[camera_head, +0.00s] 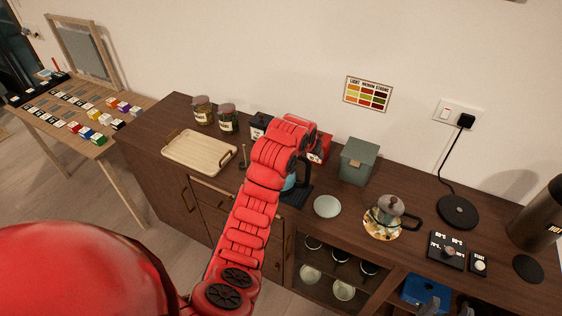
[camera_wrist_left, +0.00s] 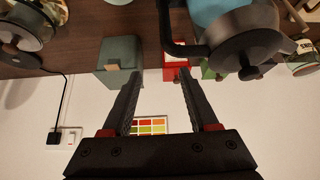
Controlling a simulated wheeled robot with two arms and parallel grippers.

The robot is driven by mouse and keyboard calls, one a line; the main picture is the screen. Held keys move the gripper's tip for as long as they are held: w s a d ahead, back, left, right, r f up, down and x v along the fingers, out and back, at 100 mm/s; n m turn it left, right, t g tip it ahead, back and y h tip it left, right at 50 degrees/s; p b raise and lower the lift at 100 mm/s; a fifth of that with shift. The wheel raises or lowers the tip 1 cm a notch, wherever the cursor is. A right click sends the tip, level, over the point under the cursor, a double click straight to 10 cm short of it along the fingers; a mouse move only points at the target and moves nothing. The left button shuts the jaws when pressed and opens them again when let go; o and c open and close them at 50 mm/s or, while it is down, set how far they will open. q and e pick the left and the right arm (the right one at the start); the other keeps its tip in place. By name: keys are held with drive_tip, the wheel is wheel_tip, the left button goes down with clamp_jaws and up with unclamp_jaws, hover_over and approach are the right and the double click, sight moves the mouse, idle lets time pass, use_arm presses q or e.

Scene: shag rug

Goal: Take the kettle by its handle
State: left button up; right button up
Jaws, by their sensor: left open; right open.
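The kettle (camera_head: 290,183) has a blue body and stands on the sideboard, mostly hidden behind my left arm in the head view. In the left wrist view, seen upside down, its dark grey lid (camera_wrist_left: 247,45) with a knob and its black handle (camera_wrist_left: 170,35) show at the top. My left gripper (camera_wrist_left: 162,75) is open and empty. Its fingertips point toward the handle, with the handle appearing just past them; I cannot tell the exact gap. In the head view its fingers are hidden by the red wrist.
A glass teapot (camera_head: 388,208) stands on a round trivet. A green box (camera_head: 357,160), a red box (camera_wrist_left: 176,68), a pale saucer (camera_head: 327,206), a tray (camera_head: 198,153) and jars (camera_head: 228,118) share the sideboard. A corded black base (camera_head: 458,211) and control panel (camera_head: 446,250) are at right.

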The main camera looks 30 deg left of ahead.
use_arm(q)
drive_tip(key=s+r+g, duration=0.2)
drive_tip(key=s, duration=0.1)
drive_tip(key=b, duration=1.3)
approach(307, 172)
drive_tip(key=x, duration=0.5)
drive_tip(key=shift+w+d+f, duration=0.15)
drive_tip(key=shift+d+f, duration=0.05)
drive_tip(key=shift+f, duration=0.15)
drive_tip(key=shift+w+f+g+p, duration=0.35)
drive_tip(key=shift+f+p, duration=0.15)
drive_tip(key=shift+p, duration=0.4)
drive_tip(key=shift+w+f, duration=0.15)
drive_tip(key=shift+f, duration=0.1)
drive_tip(key=shift+f+p, duration=0.15)
drive_tip(key=shift+p, duration=0.15)
drive_tip(key=p+x, duration=0.2)
drive_tip(key=x, duration=0.2)
drive_tip(key=shift+a+f+p, duration=0.1)
drive_tip(key=shift+a+p, duration=0.05)
drive_tip(key=shift+p, duration=0.15)
drive_tip(key=shift+w+f, duration=0.1)
drive_tip(key=shift+f, duration=0.35)
clamp_jaws()
